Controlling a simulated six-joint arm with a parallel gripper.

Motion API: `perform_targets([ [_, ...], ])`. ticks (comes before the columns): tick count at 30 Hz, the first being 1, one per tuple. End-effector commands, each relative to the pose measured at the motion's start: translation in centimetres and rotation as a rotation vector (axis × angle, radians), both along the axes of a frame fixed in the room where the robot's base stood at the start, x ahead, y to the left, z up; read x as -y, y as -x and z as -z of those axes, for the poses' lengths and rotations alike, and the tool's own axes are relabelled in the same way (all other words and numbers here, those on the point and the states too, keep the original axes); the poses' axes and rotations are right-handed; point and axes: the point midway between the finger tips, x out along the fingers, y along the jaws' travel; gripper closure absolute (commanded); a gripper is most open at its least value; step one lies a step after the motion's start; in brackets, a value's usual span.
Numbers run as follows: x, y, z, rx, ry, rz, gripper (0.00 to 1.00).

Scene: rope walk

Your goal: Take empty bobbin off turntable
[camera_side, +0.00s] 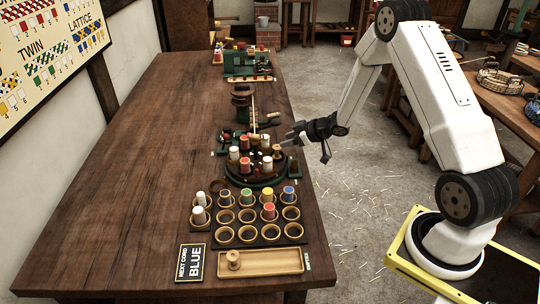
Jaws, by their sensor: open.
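The dark round turntable (256,181) stands near the right edge of the long wooden table. Several bobbins stand on it, among them a red one (245,165) and a white one (234,153). A bare wooden bobbin (277,152), which looks empty, stands on its right side, nearest my gripper. My gripper (305,149) is open, with nothing seen between its fingers. It is just right of the turntable, at about the height of the bobbin tops in the picture, and seems apart from the bare bobbin.
In front is a rack of round cups (246,235), some holding white, green, yellow, blue and red bobbins. A shallow wooden tray (275,262) holds one bare bobbin (233,260). A sign (190,263) reads "NEXT CORD BLUE". Braiding gear stands behind the turntable. The table's left side is clear.

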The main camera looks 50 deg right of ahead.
Motion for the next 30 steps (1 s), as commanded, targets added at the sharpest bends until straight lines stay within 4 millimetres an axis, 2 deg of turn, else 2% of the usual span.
perform_targets([
  [1,0.5,0.2,0.8,0.012,-0.021,-0.017,0.45],
  [6,1.1,0.7,2.0,0.051,-0.07,-0.071,0.45],
  [14,1.2,0.8,2.3,0.064,-0.086,-0.091,0.45],
  [24,0.4,-1.0,3.4,0.063,-0.086,-0.091,0.45],
  [30,0.3,-1.3,3.5,0.062,-0.085,-0.089,0.45],
])
